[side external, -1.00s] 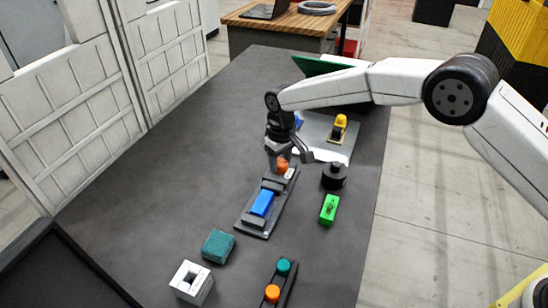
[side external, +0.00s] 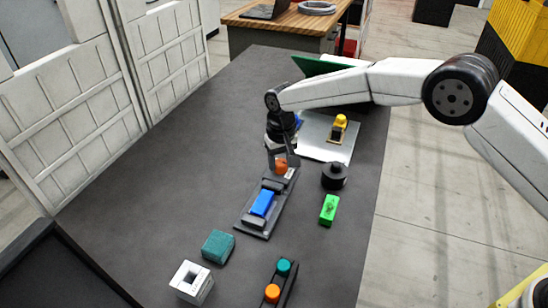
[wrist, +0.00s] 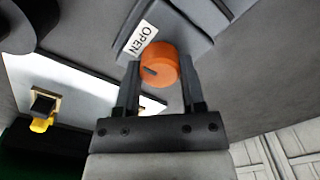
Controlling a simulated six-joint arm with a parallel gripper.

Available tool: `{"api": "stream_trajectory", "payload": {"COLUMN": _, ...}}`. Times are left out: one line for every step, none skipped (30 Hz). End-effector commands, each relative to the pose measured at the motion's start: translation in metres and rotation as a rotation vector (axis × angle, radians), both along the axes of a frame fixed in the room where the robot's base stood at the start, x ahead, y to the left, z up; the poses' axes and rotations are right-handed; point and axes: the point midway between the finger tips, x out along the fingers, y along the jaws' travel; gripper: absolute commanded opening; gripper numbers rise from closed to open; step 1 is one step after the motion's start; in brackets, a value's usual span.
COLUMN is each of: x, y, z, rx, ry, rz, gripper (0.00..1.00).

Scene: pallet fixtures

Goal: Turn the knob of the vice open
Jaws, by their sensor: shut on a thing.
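The vice (side external: 250,218) lies on the dark table with a blue block (side external: 262,203) between its jaws. Its orange knob (side external: 281,167) is at the far end; in the wrist view the knob (wrist: 158,64) has a dark pointer mark and sits beside a white label reading OPEN (wrist: 142,38). The mark points to the lower left, away from the label. My gripper (side external: 280,162) reaches down over the knob, and in the wrist view its two fingers (wrist: 160,80) stand on either side of it, shut on it.
A black round part (side external: 334,176) and a green block (side external: 328,210) stand right of the vice. A grey plate (side external: 315,150) with a yellow-topped part (side external: 339,124) lies behind. A teal block (side external: 218,246) and a white block (side external: 191,283) are in front. The table's left is clear.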

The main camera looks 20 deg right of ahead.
Motion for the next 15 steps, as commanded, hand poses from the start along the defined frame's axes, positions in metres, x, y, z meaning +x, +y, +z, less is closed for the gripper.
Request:
{"api": "stream_trajectory", "payload": {"x": 0.0004, "y": 0.0, "z": 0.0014, "rx": 0.001, "ry": -0.001, "rz": -0.003, "gripper": 0.57}}
{"api": "stream_trajectory", "payload": {"x": 0.0004, "y": 0.0, "z": 0.0014, "rx": 0.001, "ry": -0.001, "rz": -0.003, "gripper": 0.67}}
{"api": "stream_trajectory", "payload": {"x": 0.0003, "y": 0.0, "z": 0.0013, "rx": 0.001, "ry": -0.001, "rz": -0.003, "gripper": 0.8}}
{"api": "stream_trajectory", "payload": {"x": 0.0003, "y": 0.0, "z": 0.0012, "rx": 0.001, "ry": -0.001, "rz": -0.002, "gripper": 0.86}}
{"api": "stream_trajectory", "payload": {"x": 0.0003, "y": 0.0, "z": 0.0011, "rx": 0.001, "ry": -0.001, "rz": -0.002, "gripper": 0.86}}
{"api": "stream_trajectory", "payload": {"x": 0.0003, "y": 0.0, "z": 0.0009, "rx": 0.001, "ry": -0.001, "rz": -0.002, "gripper": 0.86}}
{"api": "stream_trajectory", "payload": {"x": 0.0003, "y": 0.0, "z": 0.0008, "rx": 0.001, "ry": -0.001, "rz": -0.002, "gripper": 0.86}}
{"api": "stream_trajectory", "payload": {"x": 0.0003, "y": 0.0, "z": 0.0007, "rx": 0.001, "ry": 0.0, "rz": -0.001, "gripper": 0.86}}
{"api": "stream_trajectory", "payload": {"x": 0.0002, "y": 0.0, "z": 0.0006, "rx": 0.001, "ry": 0.0, "rz": -0.001, "gripper": 0.86}}
{"api": "stream_trajectory", "payload": {"x": 0.0002, "y": 0.0, "z": 0.0005, "rx": 0.001, "ry": 0.0, "rz": -0.001, "gripper": 0.86}}
{"api": "stream_trajectory", "payload": {"x": 0.0002, "y": 0.0, "z": 0.0005, "rx": 0.001, "ry": 0.0, "rz": -0.001, "gripper": 0.86}}
{"api": "stream_trajectory", "payload": {"x": 0.0002, "y": 0.0, "z": 0.0005, "rx": 0.001, "ry": 0.0, "rz": -0.001, "gripper": 0.86}}
{"api": "stream_trajectory", "payload": {"x": 0.0002, "y": 0.0, "z": 0.0006, "rx": 0.001, "ry": 0.0, "rz": -0.001, "gripper": 0.86}}
{"api": "stream_trajectory", "payload": {"x": 0.0002, "y": 0.0, "z": 0.0009, "rx": 0.001, "ry": 0.0, "rz": -0.001, "gripper": 0.86}}
{"api": "stream_trajectory", "payload": {"x": 0.0002, "y": 0.0001, "z": 0.0018, "rx": 0.001, "ry": -0.001, "rz": -0.001, "gripper": 0.86}}
